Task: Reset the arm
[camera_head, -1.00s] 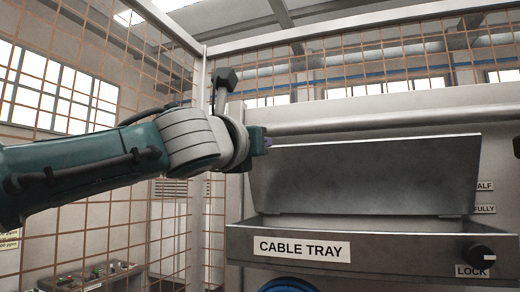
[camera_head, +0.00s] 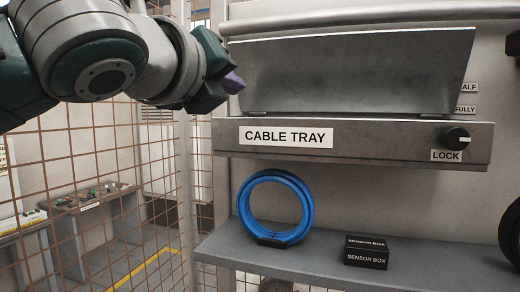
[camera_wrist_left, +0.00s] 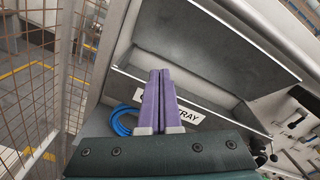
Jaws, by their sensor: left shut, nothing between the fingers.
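My left arm comes in from the upper left of the head view. Its gripper (camera_head: 234,83) is at the left end of the cable tray (camera_head: 370,139), in front of the tray's raised metal lid (camera_head: 350,72). In the left wrist view the two purple fingers (camera_wrist_left: 158,75) are pressed together with nothing between them. Behind them show the tray's lid (camera_wrist_left: 190,45) and part of its label. Whether the fingers touch the tray cannot be told. My right gripper is not in view.
A shelf (camera_head: 350,272) below the tray holds a blue cable coil (camera_head: 250,215) and a black sensor box (camera_head: 366,253). A black lock knob (camera_head: 456,138) sits at the tray's right. A wire mesh fence (camera_head: 90,170) stands at the left, close to my arm.

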